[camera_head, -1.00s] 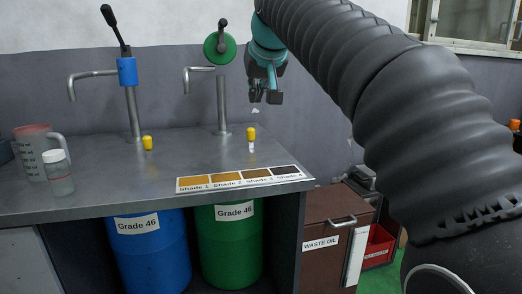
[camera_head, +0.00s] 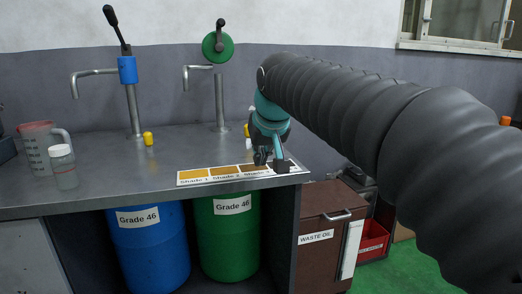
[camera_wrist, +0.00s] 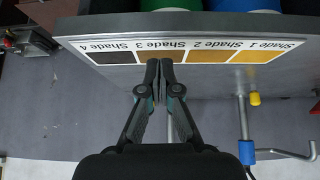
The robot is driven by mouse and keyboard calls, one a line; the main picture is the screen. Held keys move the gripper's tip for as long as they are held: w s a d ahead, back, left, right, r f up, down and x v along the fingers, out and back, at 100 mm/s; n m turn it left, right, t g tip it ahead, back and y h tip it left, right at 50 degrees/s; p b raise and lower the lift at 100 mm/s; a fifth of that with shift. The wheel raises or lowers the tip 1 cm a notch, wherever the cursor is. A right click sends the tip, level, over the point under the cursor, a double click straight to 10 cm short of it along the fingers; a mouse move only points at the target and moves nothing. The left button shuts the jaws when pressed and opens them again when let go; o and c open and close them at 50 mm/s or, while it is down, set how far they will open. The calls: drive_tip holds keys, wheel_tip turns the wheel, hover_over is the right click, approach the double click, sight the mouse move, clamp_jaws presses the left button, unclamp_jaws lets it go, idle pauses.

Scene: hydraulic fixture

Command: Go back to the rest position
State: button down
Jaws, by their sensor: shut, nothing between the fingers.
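The card, marked Shade 1 to Shade 4, shows upside down in the wrist view (camera_wrist: 215,50). In the head view my gripper covers part of its right end. My arm comes in from the right.
On the bench (camera_head: 100,190) stand a blue-collared pump (camera_head: 128,70), a green-wheeled tap (camera_head: 219,46), a yellow cap (camera_head: 148,138), a measuring jug (camera_head: 37,150) and a clear bottle (camera_head: 64,168). Below are blue (camera_head: 150,250) and green (camera_head: 228,245) drums and a waste oil box (camera_head: 318,255).

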drive_tip(key=s+d+f+m, duration=0.1)
drive_tip(key=s+d+f, duration=0.4)
drive_tip(key=s+f, duration=0.2)
drive_tip(key=s+d+f+m+g+h, duration=0.1)
drive_tip(key=s+d+f, duration=0.4)
drive_tip(key=s, duration=0.6)
drive_tip(key=s+d+f+m, duration=0.1)
drive_tip(key=s+d+f, duration=0.4)
drive_tip(key=s+f, duration=0.3)
drive_tip(key=shift+s+d+f+h, duration=0.3)
drive_tip(key=shift+s+d+h, duration=0.1)
drive_tip(key=shift+s, duration=0.15)
